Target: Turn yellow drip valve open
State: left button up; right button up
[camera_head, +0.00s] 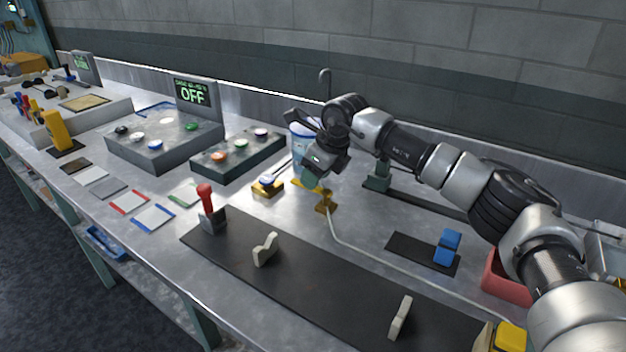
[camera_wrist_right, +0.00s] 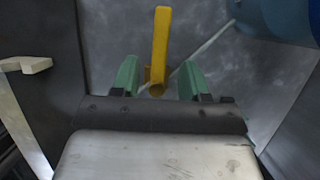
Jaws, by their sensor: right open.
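The yellow drip valve (camera_wrist_right: 161,42) shows in the right wrist view as an upright yellow lever with a round, darker yellow end at its bottom. My right gripper (camera_wrist_right: 160,75) is open, with one green finger on each side of the lever's lower part. There are gaps between the lever and both fingers, and I cannot tell how deep it sits between them. In the head view my right gripper (camera_head: 311,180) points down just above and left of the brass-yellow valve fitting (camera_head: 325,202), and it hides part of the valve. My left gripper is not in view.
A blue-and-white container (camera_head: 300,133) stands right behind the gripper. A pale tube (camera_head: 365,257) runs from the fitting toward the front right. A yellow block with a button (camera_head: 267,187) is to the left. A black mat (camera_head: 320,285) with a red lever (camera_head: 206,197) lies in front.

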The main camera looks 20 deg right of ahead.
jog(key=shift+x, duration=1.15)
grip_shut()
